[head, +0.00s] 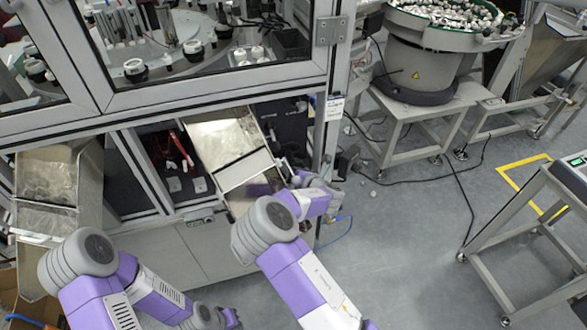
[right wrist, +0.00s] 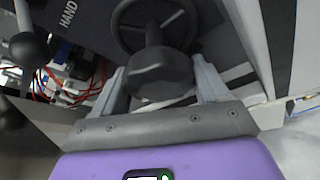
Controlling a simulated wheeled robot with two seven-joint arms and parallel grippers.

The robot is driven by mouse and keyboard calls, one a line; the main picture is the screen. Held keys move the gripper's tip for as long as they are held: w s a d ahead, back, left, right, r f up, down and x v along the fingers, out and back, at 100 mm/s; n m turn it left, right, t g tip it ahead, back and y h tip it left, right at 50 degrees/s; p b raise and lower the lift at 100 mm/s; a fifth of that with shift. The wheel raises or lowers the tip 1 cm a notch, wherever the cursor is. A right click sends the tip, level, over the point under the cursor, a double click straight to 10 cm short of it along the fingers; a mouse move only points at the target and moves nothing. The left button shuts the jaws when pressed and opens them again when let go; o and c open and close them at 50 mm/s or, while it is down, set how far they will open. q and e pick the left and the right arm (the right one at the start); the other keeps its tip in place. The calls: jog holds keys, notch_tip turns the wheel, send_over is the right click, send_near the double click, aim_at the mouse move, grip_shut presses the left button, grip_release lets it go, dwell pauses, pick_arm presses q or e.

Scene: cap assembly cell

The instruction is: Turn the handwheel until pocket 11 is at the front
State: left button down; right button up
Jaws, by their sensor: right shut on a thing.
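The dark handwheel (right wrist: 168,15) shows at the top of the right wrist view, with part of its rim and spokes visible. Its dark faceted knob (right wrist: 160,75) stands between the two grey fingers of my right gripper (right wrist: 160,88), which is shut on it. In the head view my right gripper (head: 303,178) is at the machine's front right corner post, and the handwheel cannot be made out there. Behind the glass, several black-and-white pockets (head: 135,68) stand on a light turntable (head: 175,68); their numbers are unreadable. My left gripper (head: 232,318) is low at the bottom, its fingers unclear.
A metal chute (head: 225,140) slopes out of the machine beside my right gripper. Another metal chute (head: 45,190) is at the left. A bowl feeder (head: 430,50) on a stand and a grey cart (head: 530,230) are at the right. Open floor (head: 405,245) lies between.

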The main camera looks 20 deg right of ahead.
jog(key=shift+d+n+h+b, duration=0.1)
jog(key=shift+n+h+b, duration=0.3)
jog(key=shift+n+h, duration=0.8)
jog(key=shift+n, duration=0.3)
jog(key=o, duration=1)
